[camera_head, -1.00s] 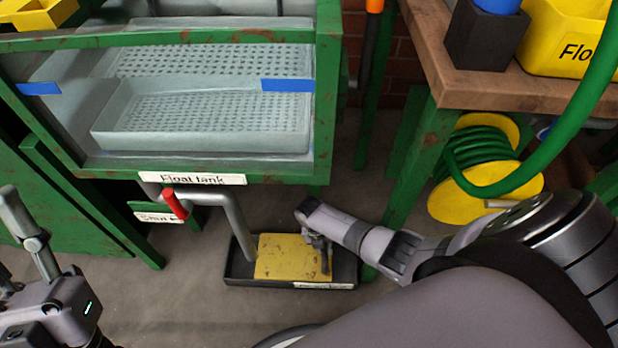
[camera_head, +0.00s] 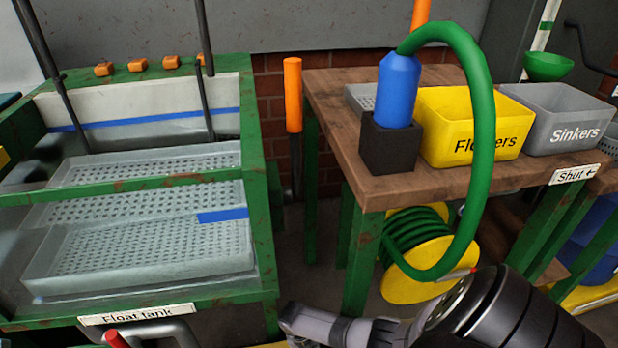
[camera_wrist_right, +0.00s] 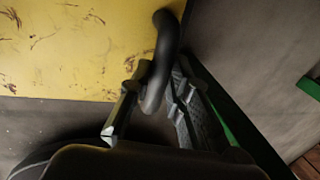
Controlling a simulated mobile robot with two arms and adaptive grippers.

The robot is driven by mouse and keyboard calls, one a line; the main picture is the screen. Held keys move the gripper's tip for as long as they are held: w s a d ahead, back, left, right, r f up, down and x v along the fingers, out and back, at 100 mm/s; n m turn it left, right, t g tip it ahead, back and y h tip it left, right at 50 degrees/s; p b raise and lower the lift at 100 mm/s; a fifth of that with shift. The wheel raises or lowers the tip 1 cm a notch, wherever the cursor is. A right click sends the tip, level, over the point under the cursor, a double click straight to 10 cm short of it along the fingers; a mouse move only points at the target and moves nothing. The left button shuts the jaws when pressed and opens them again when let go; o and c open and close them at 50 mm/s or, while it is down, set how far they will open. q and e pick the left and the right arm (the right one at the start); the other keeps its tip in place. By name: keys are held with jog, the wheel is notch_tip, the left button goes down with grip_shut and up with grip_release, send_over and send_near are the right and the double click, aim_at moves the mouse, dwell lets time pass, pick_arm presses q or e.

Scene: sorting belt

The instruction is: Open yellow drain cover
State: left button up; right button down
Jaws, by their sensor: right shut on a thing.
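The yellow drain cover (camera_wrist_right: 75,45) fills the upper left of the right wrist view, its paint scuffed. A dark, curved handle (camera_wrist_right: 164,50) stands at its right edge. My right gripper (camera_wrist_right: 155,92) is shut on this handle, with one finger on each side of it. In the head view, my right forearm reaches in along the bottom edge, but its fingertips and nearly all of the cover are below the frame. My left gripper is in neither view.
The float tank (camera_head: 130,298) with perforated trays stands at left. The wooden bench (camera_head: 355,185) at right carries a blue nozzle (camera_head: 398,90) in a black block, a yellow Floaters bin (camera_head: 470,105) and a grey Sinkers bin (camera_head: 565,105). A green hose (camera_head: 484,150) hangs down to its yellow reel.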

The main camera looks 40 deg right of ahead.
jog(key=c, duration=1.5)
grip_release()
jog(key=shift+a, duration=0.1)
